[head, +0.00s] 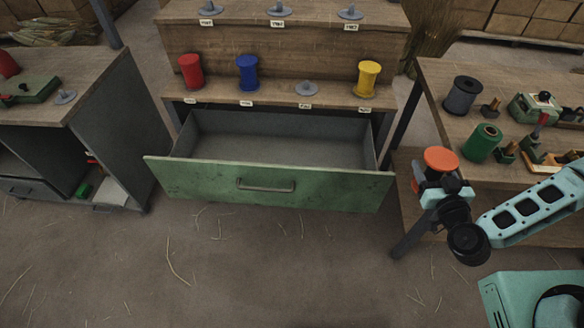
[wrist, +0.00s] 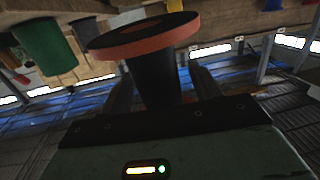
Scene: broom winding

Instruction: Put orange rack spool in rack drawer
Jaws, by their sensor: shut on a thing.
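The orange spool (head: 441,160) is held in my gripper (head: 436,186), to the right of the drawer and in front of the right-hand bench. In the wrist view the spool (wrist: 145,38) shows its orange flange, with its dark core between the fingers of my gripper (wrist: 158,90). The rack drawer (head: 265,188) has a green front with a metal handle. It is pulled open, and its grey inside looks empty. My gripper is apart from the drawer, off its right end.
Red (head: 190,72), blue (head: 247,73) and yellow (head: 368,79) spools stand on the rack shelf above the drawer, with an empty peg (head: 307,89) between blue and yellow. The right bench (head: 425,95) holds a dark spool, a green spool and tools. Floor before the drawer is clear.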

